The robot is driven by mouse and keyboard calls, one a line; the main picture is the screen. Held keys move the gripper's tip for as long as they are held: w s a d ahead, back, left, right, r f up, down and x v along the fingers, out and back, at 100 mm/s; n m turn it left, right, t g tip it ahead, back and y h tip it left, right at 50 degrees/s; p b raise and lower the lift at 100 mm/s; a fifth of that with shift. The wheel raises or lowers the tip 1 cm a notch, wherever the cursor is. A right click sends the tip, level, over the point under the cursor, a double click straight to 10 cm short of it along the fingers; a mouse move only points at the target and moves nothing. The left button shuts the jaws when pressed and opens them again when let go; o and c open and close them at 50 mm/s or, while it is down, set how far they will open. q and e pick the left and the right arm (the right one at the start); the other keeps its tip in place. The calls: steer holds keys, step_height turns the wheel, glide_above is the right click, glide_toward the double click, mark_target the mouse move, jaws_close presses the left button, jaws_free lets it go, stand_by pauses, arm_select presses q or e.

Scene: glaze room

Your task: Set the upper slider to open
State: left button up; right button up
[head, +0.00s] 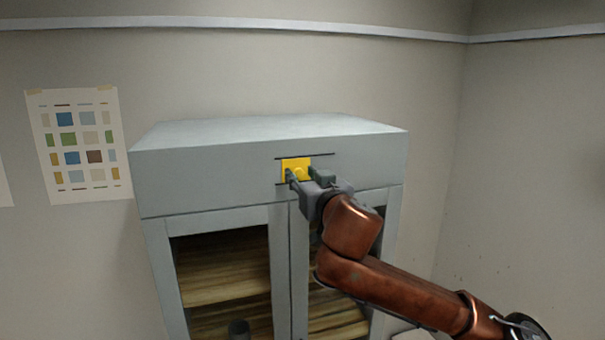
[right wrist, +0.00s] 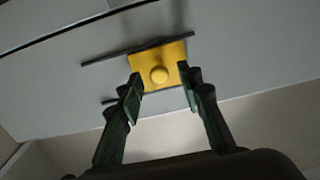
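The upper slider is a yellow plate (head: 295,164) with a round knob, set between dark rails on the front of the grey cabinet's top panel. In the head view the plate sits toward the left end of the rails. The plate and its knob (right wrist: 159,75) also show in the right wrist view. My right gripper (head: 306,174) is in front of the plate. Its two fingers (right wrist: 158,94) are spread on either side of the knob, apart from it. Part of the plate and the lower rail are hidden by the gripper. My left gripper is not in view.
The grey cabinet (head: 210,184) stands against the wall, with framed doors below the panel and wooden shelves (head: 222,277) inside. A dark cup-like object (head: 239,329) is low in the left opening. A colour chart (head: 80,145) hangs on the wall at left.

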steer(key=shift+c, duration=0.5)
jaws_close()
